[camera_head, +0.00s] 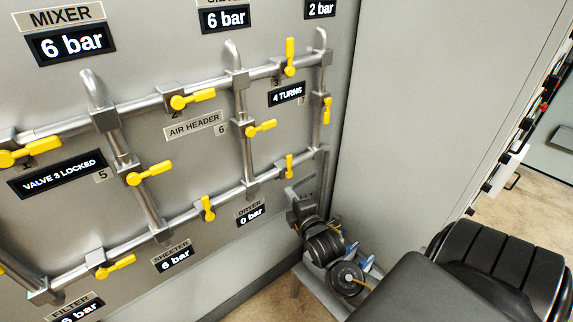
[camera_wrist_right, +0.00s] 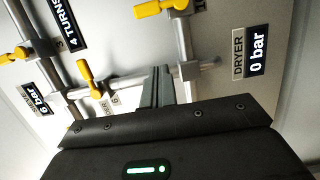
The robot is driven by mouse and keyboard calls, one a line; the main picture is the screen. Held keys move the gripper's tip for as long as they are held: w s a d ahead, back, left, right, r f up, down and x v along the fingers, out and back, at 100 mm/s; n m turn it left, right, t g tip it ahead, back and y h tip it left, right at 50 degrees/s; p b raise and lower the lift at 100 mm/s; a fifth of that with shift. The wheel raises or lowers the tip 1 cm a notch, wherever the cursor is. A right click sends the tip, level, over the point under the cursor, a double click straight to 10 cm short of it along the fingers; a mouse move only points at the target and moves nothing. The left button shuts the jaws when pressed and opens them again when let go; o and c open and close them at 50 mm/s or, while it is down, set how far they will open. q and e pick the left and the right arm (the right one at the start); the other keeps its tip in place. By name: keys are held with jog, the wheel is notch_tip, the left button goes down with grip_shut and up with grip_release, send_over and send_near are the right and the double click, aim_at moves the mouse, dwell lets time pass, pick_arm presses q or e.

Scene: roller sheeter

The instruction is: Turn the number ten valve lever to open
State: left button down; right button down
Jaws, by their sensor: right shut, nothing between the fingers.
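The number ten lever appears to be the yellow lever (camera_head: 288,166) at the right end of the lower pipe run, up and right of the DRYER sign, though its number is not legible. It stands roughly upright, across the slanting pipe. In the right wrist view it seems to be the yellow lever (camera_wrist_right: 150,8) at the top edge, partly cut off. My right gripper (camera_head: 298,208) is just below and right of that lever in the head view, apart from it. Its fingers (camera_wrist_right: 160,84) are together and empty, pointing at the panel. My left gripper is out of view.
The DRYER display (camera_head: 251,212) reads 0 bar. Other yellow levers crowd the pipes, including the one by number 6 (camera_head: 261,128) and one on the right riser (camera_head: 327,110). A plain grey wall (camera_head: 420,90) bounds the panel on the right.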

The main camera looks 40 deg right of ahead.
aim_at(287, 169)
jog(key=w+d+p, duration=0.1)
jog(key=w+d, duration=0.1)
jog(key=w, duration=0.1)
jog(key=w+d+p, duration=0.1)
jog(key=w+d, duration=0.1)
jog(key=w, duration=0.1)
jog(key=w+d+p, duration=0.1)
jog(key=w+d, duration=0.1)
jog(key=w, duration=0.1)
jog(key=shift+w+d+r+p, duration=0.2)
jog(key=shift+d+r+p, duration=0.1)
jog(key=shift+r, duration=0.05)
dwell(0.4)
